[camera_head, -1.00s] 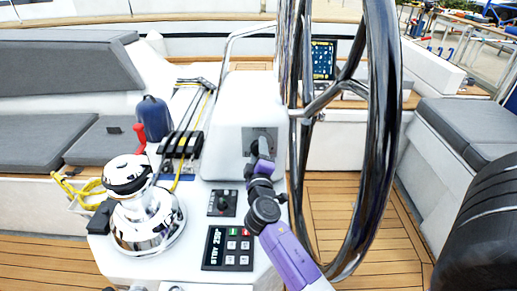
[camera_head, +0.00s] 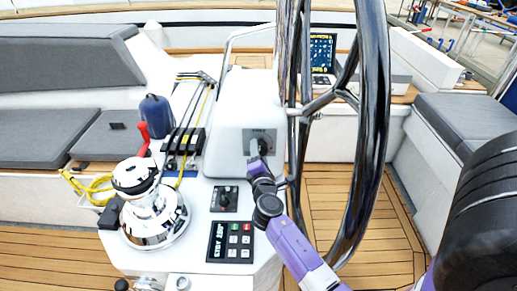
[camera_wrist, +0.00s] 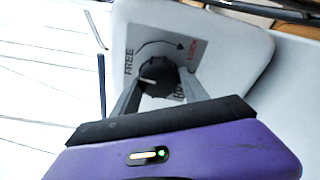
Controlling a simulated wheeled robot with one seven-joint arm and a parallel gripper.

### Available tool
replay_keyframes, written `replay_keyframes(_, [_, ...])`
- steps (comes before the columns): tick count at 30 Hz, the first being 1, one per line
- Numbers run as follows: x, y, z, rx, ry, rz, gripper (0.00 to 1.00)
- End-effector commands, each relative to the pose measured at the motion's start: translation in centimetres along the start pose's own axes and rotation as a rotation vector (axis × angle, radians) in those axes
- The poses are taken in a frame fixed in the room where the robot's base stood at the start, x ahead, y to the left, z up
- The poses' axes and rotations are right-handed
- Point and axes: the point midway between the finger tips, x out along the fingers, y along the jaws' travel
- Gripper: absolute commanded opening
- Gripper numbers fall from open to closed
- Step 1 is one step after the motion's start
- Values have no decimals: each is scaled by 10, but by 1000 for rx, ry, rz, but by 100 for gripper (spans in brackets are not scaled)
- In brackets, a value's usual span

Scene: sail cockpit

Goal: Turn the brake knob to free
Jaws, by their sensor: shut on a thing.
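The brake knob (camera_wrist: 157,74) is black, round and ridged, on a grey plate (camera_wrist: 140,35) marked FREE on the left and LOCK in red on the right, with a curved arrow between. A short white mark shows on the knob's left part, on the FREE side. My gripper (camera_wrist: 156,88) is shut on the knob, one finger on each side. In the head view, my gripper (camera_head: 257,158) reaches the plate (camera_head: 268,137) on the white pedestal and hides most of the knob.
The large steering wheel (camera_head: 372,110) stands close to the right of my arm. A chrome winch (camera_head: 150,212), an autopilot panel (camera_head: 231,241) and a small switch panel (camera_head: 225,199) sit to the left. Wooden deck lies clear on the right.

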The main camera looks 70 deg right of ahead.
Motion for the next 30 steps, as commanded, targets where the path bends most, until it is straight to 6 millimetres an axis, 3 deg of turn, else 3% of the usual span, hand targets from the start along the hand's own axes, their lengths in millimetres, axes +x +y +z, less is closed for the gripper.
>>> replay_keyframes(22, [-1,-1,-2,-93,10,-8,12])
replay_keyframes(23, [-1,-2,-2,-93,10,-8,54])
replay_keyframes(24, [-1,-1,-2,-93,10,-8,62])
replay_keyframes(26, [0,-1,-1,-92,9,-8,73])
replay_keyframes(30, [0,-1,-1,-91,8,-8,73])
